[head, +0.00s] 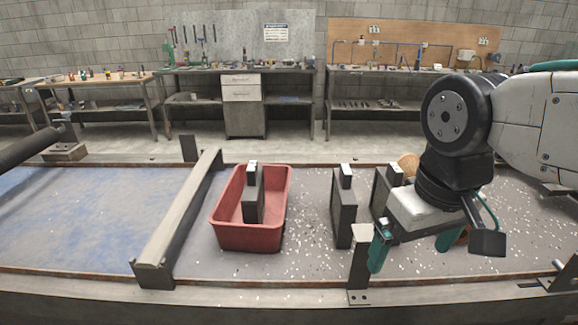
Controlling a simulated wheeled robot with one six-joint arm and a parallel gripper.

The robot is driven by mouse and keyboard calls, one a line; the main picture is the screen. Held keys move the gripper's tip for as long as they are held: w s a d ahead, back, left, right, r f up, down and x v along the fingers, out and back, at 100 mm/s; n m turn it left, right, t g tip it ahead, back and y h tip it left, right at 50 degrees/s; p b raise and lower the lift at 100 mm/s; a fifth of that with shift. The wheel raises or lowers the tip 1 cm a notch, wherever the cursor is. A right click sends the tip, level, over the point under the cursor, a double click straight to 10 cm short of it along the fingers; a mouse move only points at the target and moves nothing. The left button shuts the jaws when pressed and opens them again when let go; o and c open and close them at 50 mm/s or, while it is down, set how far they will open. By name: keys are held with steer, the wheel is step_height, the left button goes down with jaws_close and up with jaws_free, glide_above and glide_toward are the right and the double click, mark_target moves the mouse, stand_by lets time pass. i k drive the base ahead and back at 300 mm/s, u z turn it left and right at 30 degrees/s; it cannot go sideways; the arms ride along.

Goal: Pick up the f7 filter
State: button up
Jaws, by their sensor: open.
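No label reading f7 can be made out, so I cannot tell which thing is the f7 filter. Several dark upright blocks with pale tops are in the head view. One block (252,205) stands inside the red bin (248,239). A second block (344,218) stands on the grey bench surface right of the bin. A third block (381,196) stands just right of it, partly hidden by my arm. My gripper (414,246), with teal fingers, is open at the right, low over the bench and right of the second block. I see nothing held between its fingers.
A raised beam (180,215) crosses the bench left of the bin. A short post (360,262) stands at the front edge near my left finger. A brown rounded thing (408,162) is partly hidden behind my arm. The blue-stained left surface (85,215) is clear.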

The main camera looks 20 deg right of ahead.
mark_target(343, 202)
steer(key=z, duration=0.05)
steer(key=k, duration=1.05)
steer(key=u, duration=0.7)
steer(key=i, duration=1.25)
steer(key=z, duration=0.65)
